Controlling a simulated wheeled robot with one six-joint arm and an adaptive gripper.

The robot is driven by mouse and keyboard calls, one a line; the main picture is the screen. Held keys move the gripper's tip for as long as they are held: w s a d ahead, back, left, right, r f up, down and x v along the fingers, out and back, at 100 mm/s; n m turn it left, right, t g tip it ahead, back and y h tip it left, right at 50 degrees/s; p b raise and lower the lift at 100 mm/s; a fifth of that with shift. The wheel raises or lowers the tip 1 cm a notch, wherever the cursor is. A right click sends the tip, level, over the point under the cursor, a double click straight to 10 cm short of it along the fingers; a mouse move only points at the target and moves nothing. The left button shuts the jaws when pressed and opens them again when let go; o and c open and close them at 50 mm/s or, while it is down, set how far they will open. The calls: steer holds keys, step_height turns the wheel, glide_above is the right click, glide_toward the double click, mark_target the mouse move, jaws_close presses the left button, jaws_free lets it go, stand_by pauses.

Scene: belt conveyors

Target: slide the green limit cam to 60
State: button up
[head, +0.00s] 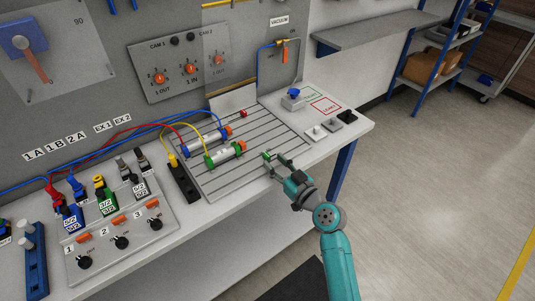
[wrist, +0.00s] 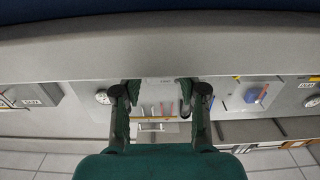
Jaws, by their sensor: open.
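My gripper (head: 276,160) is open and empty above the front right part of the grooved plate in the head view. Its two fingers stand apart in the wrist view (wrist: 158,95), with nothing between the tips. I cannot make out a separate green limit cam or a scale marked 60. Part of the plate is hidden behind my gripper.
The grooved plate (head: 255,123) has bare room behind my gripper. A valve panel (head: 120,235) stands left. Small blocks (head: 333,124) sit at the right.

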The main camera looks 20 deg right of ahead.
mark_target(269, 157)
steer(key=shift+x, duration=2.55)
jaws_close()
